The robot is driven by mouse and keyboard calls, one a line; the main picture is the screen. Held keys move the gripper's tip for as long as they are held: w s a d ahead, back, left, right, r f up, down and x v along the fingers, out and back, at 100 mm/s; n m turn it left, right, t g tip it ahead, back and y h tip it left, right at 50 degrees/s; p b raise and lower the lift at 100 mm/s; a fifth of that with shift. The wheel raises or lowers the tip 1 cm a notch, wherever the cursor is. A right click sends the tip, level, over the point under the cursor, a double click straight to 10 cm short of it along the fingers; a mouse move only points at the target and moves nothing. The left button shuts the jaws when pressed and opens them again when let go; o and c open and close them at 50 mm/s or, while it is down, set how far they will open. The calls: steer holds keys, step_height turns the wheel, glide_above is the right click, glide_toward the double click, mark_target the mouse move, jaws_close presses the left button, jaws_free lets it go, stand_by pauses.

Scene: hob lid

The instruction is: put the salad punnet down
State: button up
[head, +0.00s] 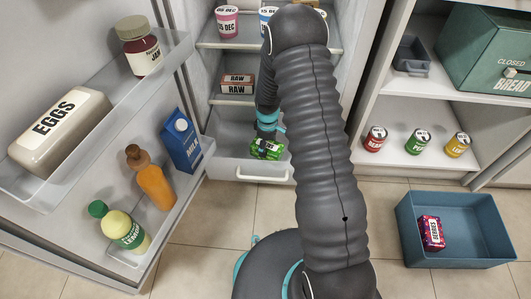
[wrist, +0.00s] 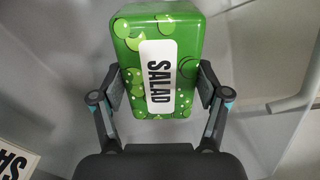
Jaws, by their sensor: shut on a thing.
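The salad punnet is a green box with a white label reading SALAD, seen large in the wrist view (wrist: 186,40). In the head view it shows small (head: 265,150) at the fridge's bottom drawer. My gripper (wrist: 160,95) is shut on the punnet, with one finger on each side of it. In the head view my gripper (head: 267,135) is partly hidden by my arm. The drawer (head: 225,155) is pale and has a handle at its front. I cannot tell whether the punnet touches the drawer floor.
A white box with black letters (wrist: 14,160) lies at the lower left of the wrist view. RAW packs (head: 237,84) sit on the shelf above the drawer. The open fridge door (head: 100,180) holds eggs, a jar, milk and bottles. A blue crate (head: 465,240) with a dark red pack stands on the floor at right.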

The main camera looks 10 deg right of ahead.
steer(key=shift+w+a+f, duration=0.1)
steer(key=shift+a+f, duration=0.2)
steer(key=shift+a, duration=0.05)
steer(key=shift+f+b, duration=0.35)
steer(key=shift+f, duration=1.6)
steer(key=shift+f, duration=0.1)
steer(key=o, duration=1.3)
steer(key=shift+o, duration=0.3)
